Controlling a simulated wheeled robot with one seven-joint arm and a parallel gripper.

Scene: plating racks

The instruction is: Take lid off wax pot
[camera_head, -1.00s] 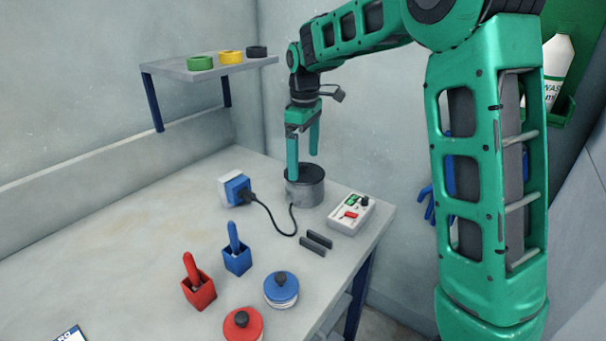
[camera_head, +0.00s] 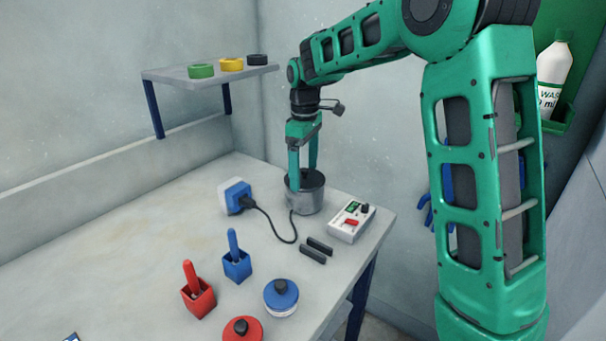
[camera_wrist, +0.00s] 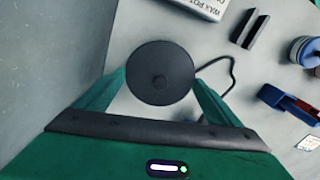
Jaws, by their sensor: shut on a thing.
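The wax pot (camera_head: 304,200) is a grey metal cylinder near the back corner of the bench. The lid hides the pot's body there. I see no clear gap between lid and pot.
A control box (camera_head: 351,222) and two dark bars (camera_head: 316,250) lie right of the pot. A blue-and-white plug (camera_head: 235,196) with a black cable is at its left. Red (camera_head: 198,298) and blue (camera_head: 237,265) holders and lidded jars (camera_head: 281,297) stand in front. A shelf (camera_head: 180,74) holds coloured rings.

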